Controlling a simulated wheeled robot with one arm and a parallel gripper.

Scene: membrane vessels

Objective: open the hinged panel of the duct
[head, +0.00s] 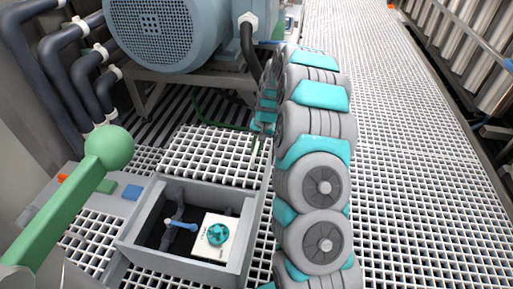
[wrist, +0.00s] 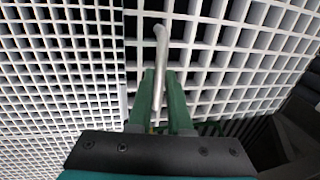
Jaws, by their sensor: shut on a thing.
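The duct (head: 252,235) is a grey rectangular box set in the grating floor, and its front part is open from above. A white grating panel (head: 212,158) lies at the far side of this opening; I cannot tell its exact tilt. In the wrist view the panel (wrist: 225,60) fills the right side, with larger cells than the floor grating. My gripper (wrist: 160,90) has its green fingers shut on a slim pale grey handle (wrist: 161,50) against the panel. In the head view the fingers are small and partly hidden by my arm, near the panel's right edge.
Inside the duct are a blue lever valve (head: 182,225) and a teal knob (head: 218,235) on a white plate. A green bar with a ball end (head: 108,148) stands at left. A blue-grey motor (head: 160,30) is behind. The grating walkway (head: 400,160) at right is clear.

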